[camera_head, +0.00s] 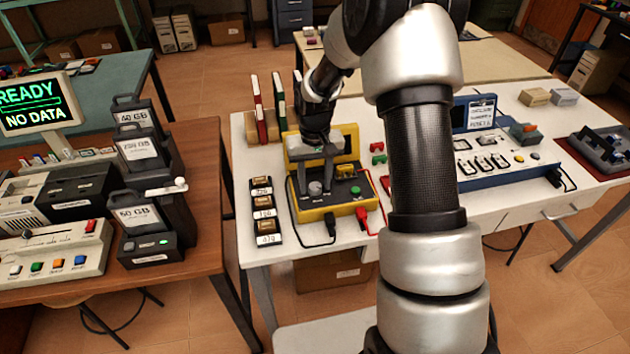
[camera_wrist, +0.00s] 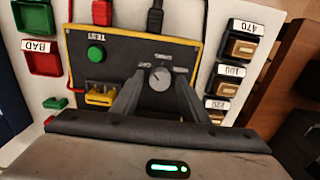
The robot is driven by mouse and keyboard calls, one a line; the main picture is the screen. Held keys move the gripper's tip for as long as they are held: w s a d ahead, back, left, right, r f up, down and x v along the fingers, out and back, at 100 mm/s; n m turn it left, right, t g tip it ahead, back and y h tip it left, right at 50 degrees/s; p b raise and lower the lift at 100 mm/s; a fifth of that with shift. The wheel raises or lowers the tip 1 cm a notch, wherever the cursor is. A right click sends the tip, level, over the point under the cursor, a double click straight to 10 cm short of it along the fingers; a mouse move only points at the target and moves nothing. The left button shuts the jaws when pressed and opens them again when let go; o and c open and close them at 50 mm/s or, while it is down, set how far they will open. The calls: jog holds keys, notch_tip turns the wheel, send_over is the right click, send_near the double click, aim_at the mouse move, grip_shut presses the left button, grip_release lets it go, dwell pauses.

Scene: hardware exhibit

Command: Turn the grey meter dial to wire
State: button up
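The grey meter dial (camera_wrist: 160,77) is a round knob with a pointer mark on the dark face of the yellow meter (camera_wrist: 125,33). Small white labels surround it, too small and turned to read surely. In the head view the dial (camera_head: 315,187) sits at the left of the face of the meter (camera_head: 325,213). My gripper (camera_head: 317,180) points down over the meter. In the wrist view the two fingers of my gripper (camera_wrist: 160,90) are apart, one on each side of the dial. I cannot tell whether they touch it.
A green TEST button (camera_wrist: 96,53) and a yellow part (camera_wrist: 99,94) share the meter's face. Red and black leads leave its front edge.

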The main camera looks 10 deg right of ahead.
jog(key=c, duration=0.8)
jog(key=shift+m, duration=0.4)
jog(key=m+b, duration=0.1)
jog(key=m, duration=0.5)
jog(key=shift+m, duration=0.3)
jog(key=m, duration=0.5)
jog(key=shift+r+p, duration=0.1)
jog(key=shift+p, duration=0.3)
jog(key=m+p, duration=0.1)
jog(key=m, duration=0.4)
jog(key=shift+p, duration=0.3)
jog(key=shift+m, duration=0.4)
